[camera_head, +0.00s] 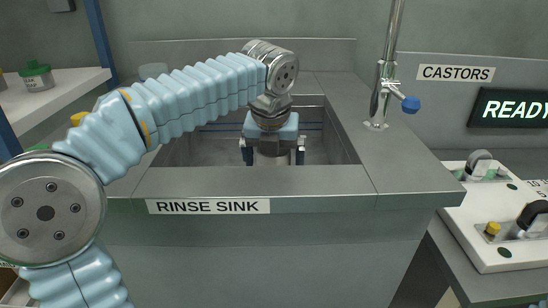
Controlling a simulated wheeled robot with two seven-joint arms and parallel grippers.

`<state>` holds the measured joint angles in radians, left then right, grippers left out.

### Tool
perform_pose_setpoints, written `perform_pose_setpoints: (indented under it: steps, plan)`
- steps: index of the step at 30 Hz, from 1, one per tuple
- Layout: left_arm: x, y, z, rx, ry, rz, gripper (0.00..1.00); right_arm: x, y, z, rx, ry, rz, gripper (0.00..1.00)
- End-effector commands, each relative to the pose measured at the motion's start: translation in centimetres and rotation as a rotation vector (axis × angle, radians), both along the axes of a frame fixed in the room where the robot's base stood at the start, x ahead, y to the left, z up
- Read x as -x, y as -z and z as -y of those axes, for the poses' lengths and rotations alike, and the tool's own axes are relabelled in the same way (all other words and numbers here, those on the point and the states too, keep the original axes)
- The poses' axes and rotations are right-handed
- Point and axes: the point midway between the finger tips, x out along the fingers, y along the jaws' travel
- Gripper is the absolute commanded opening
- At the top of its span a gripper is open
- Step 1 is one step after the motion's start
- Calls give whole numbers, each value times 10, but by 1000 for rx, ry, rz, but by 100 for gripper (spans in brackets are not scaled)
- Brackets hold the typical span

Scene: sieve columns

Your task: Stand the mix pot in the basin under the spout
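The rinse sink basin (340,150) is a grey metal box in the middle, its front labelled RINSE SINK. My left arm reaches over it from the left. My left gripper (273,158) points down inside the basin opening, its fingers apart. A grey, rounded metal shape shows between the fingers; I cannot tell whether it is the mix pot or whether it is gripped. A steel tap post (386,75) with a blue knob rises on the basin's right rim. Its spout is out of view above. My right gripper is not in view.
A white shelf (68,92) at the left holds a jar with a green lid (37,76). The sink's right rim is clear in front of the post.

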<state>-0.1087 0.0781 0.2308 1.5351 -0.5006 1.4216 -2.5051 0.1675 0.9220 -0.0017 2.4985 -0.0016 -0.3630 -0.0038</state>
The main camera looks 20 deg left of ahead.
Motion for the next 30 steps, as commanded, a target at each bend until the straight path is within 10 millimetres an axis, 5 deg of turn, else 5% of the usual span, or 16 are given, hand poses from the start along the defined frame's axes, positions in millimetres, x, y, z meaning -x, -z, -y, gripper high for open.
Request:
perform_pose_setpoints:
  steps: [8, 21, 30]
  plan:
    - [1, -9, 0, 1, 0, 1, 99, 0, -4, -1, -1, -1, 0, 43]
    - [24, -99, 7, 1, 1, 2, 99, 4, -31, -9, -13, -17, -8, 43]
    - [31, -119, 8, 0, 0, 0, 99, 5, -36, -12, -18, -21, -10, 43]
